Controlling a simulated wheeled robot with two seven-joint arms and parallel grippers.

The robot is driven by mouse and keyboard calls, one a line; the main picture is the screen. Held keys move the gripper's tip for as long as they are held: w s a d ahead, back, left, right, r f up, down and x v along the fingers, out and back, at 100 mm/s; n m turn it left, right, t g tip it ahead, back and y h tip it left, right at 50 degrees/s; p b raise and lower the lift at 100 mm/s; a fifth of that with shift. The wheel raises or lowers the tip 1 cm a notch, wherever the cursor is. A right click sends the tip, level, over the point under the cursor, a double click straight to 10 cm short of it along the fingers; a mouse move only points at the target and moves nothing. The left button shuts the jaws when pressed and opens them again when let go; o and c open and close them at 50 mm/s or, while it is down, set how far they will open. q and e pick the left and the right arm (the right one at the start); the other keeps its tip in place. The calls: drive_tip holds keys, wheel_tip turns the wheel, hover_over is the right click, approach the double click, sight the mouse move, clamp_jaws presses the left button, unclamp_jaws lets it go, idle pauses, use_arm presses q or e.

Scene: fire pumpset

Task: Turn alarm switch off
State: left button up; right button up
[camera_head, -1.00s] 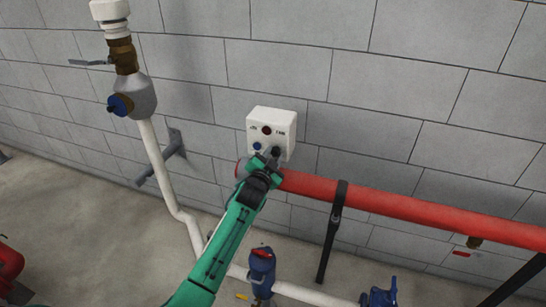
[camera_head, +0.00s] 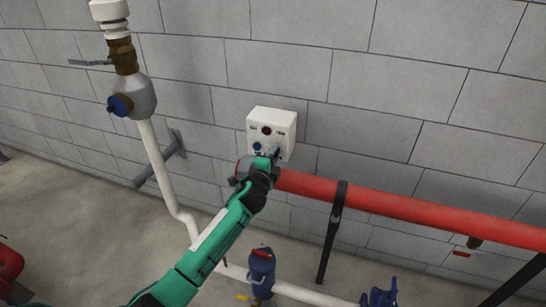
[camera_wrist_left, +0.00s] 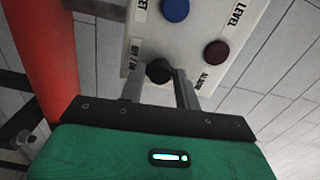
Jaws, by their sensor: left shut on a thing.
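The white alarm box (camera_head: 287,120) is fixed to the block wall. Its face has a dark red button or lamp (camera_head: 266,130), a blue one (camera_head: 257,147) and a black switch knob at the lower right. In the left wrist view the black knob (camera_wrist_left: 158,71) sits beside an "OFF / ON" label. My left gripper (camera_head: 272,154) is at the box's lower right. Its two fingers, seen in the left wrist view (camera_wrist_left: 160,88), are on either side of the knob, shut on it. The head view hides most of the knob behind the gripper. My right gripper is not in view.
A thick red pipe (camera_head: 400,206) runs right from just below the box, held by a black bracket (camera_head: 331,228). A white pipe with a valve (camera_head: 137,97) stands at left. Blue valves (camera_head: 261,270) are low in front. The wall above the box is bare.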

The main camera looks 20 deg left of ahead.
use_arm(q)
drive_tip(key=shift+a+r+m, duration=0.1)
drive_tip(key=shift+r+m, duration=0.1)
drive_tip(key=shift+m, duration=0.4)
drive_tip(key=o, duration=1)
drive_tip(key=shift+f, duration=0.1)
drive_tip(key=s+b, duration=0.1)
drive_tip(key=s, duration=0.3)
drive_tip(key=s+b, duration=0.1)
drive_tip(key=s, duration=0.4)
drive_tip(key=s+b, duration=0.1)
drive_tip(key=s, duration=0.4)
drive_tip(key=shift+a, duration=0.3)
